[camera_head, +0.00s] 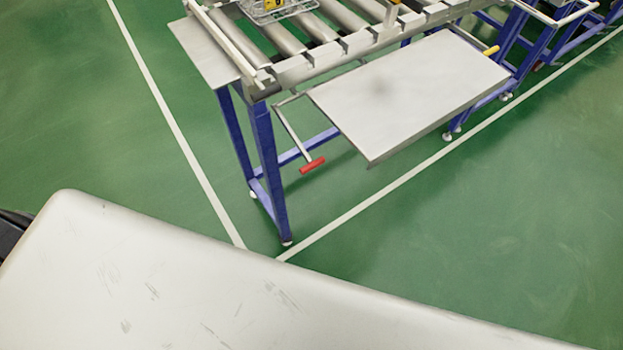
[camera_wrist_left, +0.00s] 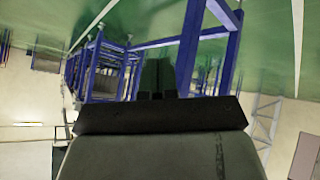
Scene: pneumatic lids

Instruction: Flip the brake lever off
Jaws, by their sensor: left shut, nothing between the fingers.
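A lever with a red grip (camera_head: 312,165) hangs on a thin metal rod below the near left corner of the roller conveyor in the head view. It slants down and to the right. A second bar with a yellow end (camera_head: 490,51) shows at the right side of the grey shelf. No label tells which one is the brake lever. My left gripper (camera_wrist_left: 158,78) shows in the left wrist view, its dark fingers shut and empty. Blue frame legs stand behind it, and no lever is visible there. Neither gripper shows in the head view.
The roller conveyor (camera_head: 330,66) stands on blue legs (camera_head: 267,165), with a wire basket (camera_head: 270,12) on its rollers. A flat grey shelf (camera_head: 410,90) juts out beside the red-gripped lever. Green floor (camera_head: 450,230) with white lines is open in front.

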